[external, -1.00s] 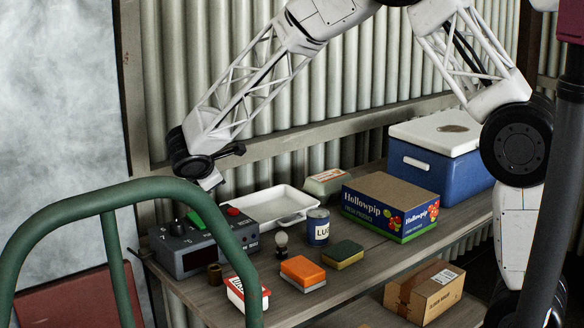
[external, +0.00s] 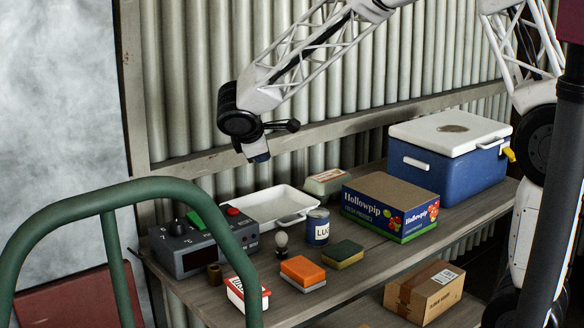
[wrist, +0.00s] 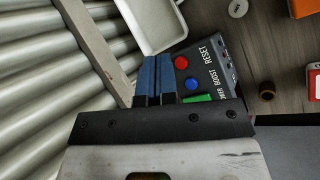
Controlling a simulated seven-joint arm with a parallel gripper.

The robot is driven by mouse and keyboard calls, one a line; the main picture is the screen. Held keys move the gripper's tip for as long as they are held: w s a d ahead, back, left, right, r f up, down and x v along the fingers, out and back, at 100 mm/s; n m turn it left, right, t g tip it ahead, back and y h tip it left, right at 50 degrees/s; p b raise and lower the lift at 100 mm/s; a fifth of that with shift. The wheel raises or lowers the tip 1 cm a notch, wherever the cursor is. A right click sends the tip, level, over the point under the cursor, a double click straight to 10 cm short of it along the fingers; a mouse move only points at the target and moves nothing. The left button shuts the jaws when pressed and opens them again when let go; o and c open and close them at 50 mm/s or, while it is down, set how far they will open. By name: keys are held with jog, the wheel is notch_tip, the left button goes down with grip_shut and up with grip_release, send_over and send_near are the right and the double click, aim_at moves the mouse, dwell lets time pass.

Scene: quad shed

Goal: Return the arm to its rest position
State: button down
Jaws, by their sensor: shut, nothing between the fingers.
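My gripper (external: 259,156) hangs in the air above the back left of the workbench, over the white tray (external: 291,222). It is empty. In the wrist view its two blue fingers (wrist: 156,80) are together, with nothing between them. Beyond them is the dark control box (wrist: 208,75) with a red button, a blue button and a green switch. In the external view the control box (external: 187,250) stands at the bench's left end, below and left of my gripper, and they are apart.
On the bench (external: 375,258) are a can (external: 318,227), a light bulb (external: 282,243), two sponges (external: 303,271), a Hollowpip box (external: 389,206) and a blue cooler (external: 447,165). A corrugated wall (external: 350,100) is close behind. A green tube frame (external: 150,190) stands in front left. Air above the bench's middle is clear.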

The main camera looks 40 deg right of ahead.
jog(key=s+d+r+m+y, duration=0.1)
jog(key=s+d+r+m, duration=0.15)
jog(key=s, duration=0.45)
jog(key=s+d+r+m+g+y, duration=0.1)
jog(key=s+d+r+m, duration=0.2)
jog(key=s, duration=0.4)
jog(key=s+d+r+m+y, duration=0.1)
jog(key=s+d+r, duration=0.25)
jog(key=s, duration=0.35)
jog(key=s+d+m+y, duration=0.2)
jog(key=s+m, duration=0.4)
jog(key=s, duration=1.2)
jog(key=shift+s+f+y, duration=0.35)
jog(key=shift+s+y, duration=0.05)
jog(key=shift+y, duration=0.4)
